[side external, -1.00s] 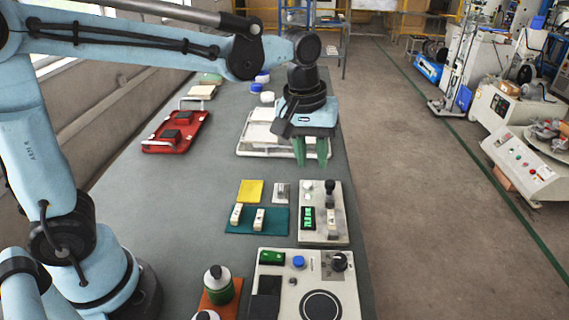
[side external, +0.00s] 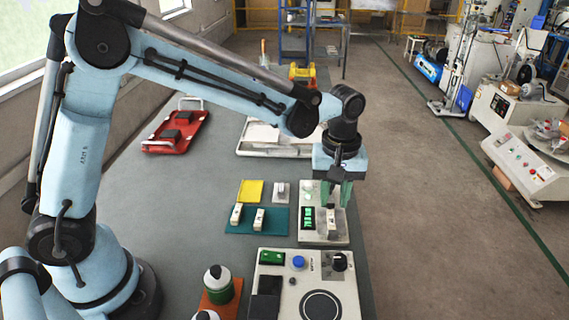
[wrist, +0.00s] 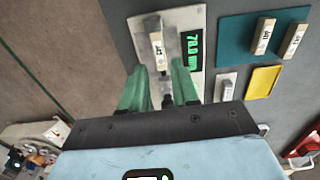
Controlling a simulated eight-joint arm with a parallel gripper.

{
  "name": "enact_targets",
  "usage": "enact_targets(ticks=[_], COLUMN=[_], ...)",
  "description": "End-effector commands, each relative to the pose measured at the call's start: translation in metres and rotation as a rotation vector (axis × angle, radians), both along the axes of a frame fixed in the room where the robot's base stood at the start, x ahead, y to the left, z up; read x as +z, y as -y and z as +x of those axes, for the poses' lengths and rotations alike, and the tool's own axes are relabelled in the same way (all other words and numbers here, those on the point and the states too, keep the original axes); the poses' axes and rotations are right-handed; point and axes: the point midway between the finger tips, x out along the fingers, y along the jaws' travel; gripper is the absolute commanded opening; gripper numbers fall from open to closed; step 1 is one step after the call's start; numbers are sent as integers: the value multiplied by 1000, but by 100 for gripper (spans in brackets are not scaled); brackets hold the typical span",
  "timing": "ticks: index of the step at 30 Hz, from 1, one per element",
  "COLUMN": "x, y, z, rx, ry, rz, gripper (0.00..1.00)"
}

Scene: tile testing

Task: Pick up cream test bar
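A cream test bar (wrist: 153,27) with dark lettering lies on the metal plate of the thickness gauge (side external: 309,238); it also shows in the side view (side external: 333,228). Two similar pale bars, one (side external: 237,213) left of the other (side external: 259,219), lie on a teal mat (side external: 281,226); I cannot tell which bar the task means. My gripper (side external: 336,206) points down over the gauge with its green fingers apart. In the wrist view my gripper (wrist: 158,66) is open, its fingertips near the end of the bar on the gauge. Contact is not visible.
The gauge display (wrist: 193,50) glows green. A yellow pad (side external: 250,191) and a small metal block (side external: 281,192) lie left of the gauge. A control panel (side external: 286,272) and a green-bodied bottle (side external: 218,284) stand in front. A red tray (side external: 158,148) lies behind; the grey table between is clear.

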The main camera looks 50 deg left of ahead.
Motion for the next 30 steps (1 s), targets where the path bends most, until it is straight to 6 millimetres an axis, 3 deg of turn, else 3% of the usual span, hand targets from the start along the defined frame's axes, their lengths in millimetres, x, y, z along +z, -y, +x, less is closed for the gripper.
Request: enact_targets(ticks=[12, 22, 28, 30], x=[-47, -53, -53, -53], y=[1, 1, 1, 1], z=[1, 0, 0, 0], rx=[0, 0, 0, 0], ry=[1, 1, 1, 1], rz=[0, 0, 0, 0], gripper=[30, 30, 1, 0])
